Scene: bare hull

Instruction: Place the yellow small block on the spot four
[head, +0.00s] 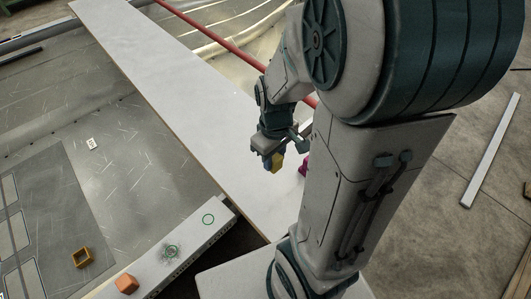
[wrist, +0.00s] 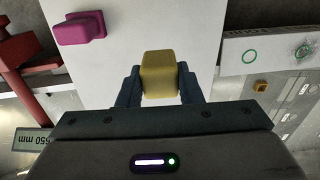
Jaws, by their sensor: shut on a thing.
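The yellow small block (wrist: 159,75) is between the two dark fingers of my gripper (wrist: 160,88) in the wrist view. My gripper is shut on it. In the head view the block (head: 277,163) hangs below my gripper (head: 269,160), over the long white board. Two ringed spots show on a pale beam: a plain green ring (head: 208,219) and a scuffed green ring (head: 171,251). I cannot read any number on them, so I cannot tell which is spot four. Both rings also show at the right of the wrist view.
The pale beam (head: 150,279) carries an orange block (head: 126,284). A magenta block (wrist: 78,28) lies on the white board (head: 150,68) beside my gripper. A hollow orange frame (head: 82,257) lies on the grey floor panel. A red pipe (head: 210,32) runs behind the board.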

